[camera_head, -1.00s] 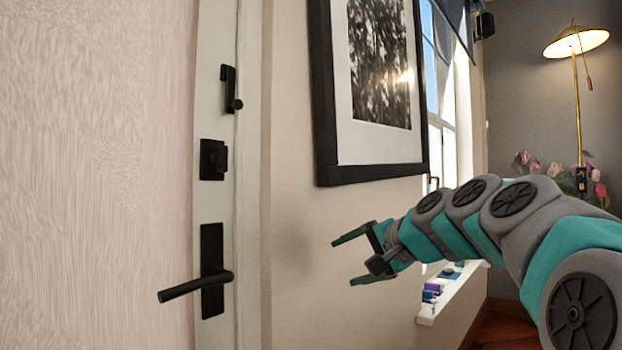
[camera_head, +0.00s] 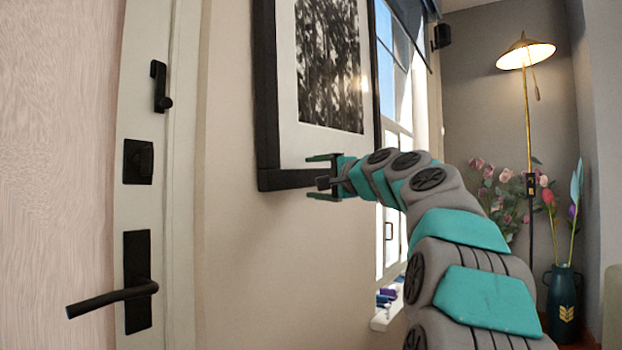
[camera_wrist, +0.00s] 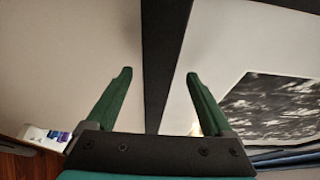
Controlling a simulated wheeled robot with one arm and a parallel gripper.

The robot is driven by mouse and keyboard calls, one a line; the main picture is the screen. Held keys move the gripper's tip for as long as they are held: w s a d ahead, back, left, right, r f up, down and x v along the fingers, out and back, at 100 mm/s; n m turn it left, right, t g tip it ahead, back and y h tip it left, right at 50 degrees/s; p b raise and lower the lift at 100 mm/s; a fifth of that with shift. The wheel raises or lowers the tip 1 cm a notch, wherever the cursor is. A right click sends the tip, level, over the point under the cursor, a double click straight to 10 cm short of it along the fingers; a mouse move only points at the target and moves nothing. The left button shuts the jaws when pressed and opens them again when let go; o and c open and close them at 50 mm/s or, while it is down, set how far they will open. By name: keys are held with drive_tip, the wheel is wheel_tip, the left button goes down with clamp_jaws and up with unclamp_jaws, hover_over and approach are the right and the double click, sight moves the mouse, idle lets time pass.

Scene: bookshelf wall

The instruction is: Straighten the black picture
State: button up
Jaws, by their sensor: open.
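The black picture (camera_head: 266,130) is a black frame with a white mat and a dark tree print, hanging on the beige wall and running out of the top of the head view. My gripper (camera_head: 312,177) is open in front of its lower edge, with part of that edge hidden behind the fingers. In the wrist view the black frame bar (camera_wrist: 163,60) runs between the two open fingers of my gripper (camera_wrist: 157,75), apart from both in the picture. The print (camera_wrist: 272,105) lies beyond the right finger. I cannot tell whether a finger touches the frame.
A door with a black handle (camera_head: 112,298) stands at the left. A window (camera_head: 398,110) with a sill (camera_head: 380,318) holding small items is right of the picture. A lit lamp (camera_head: 526,52), flowers and a dark vase (camera_head: 563,305) stand at the back right.

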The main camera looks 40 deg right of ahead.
drive_tip(key=shift+w+f, duration=0.1)
drive_tip(key=shift+w, duration=0.55)
clamp_jaws()
idle(0.4)
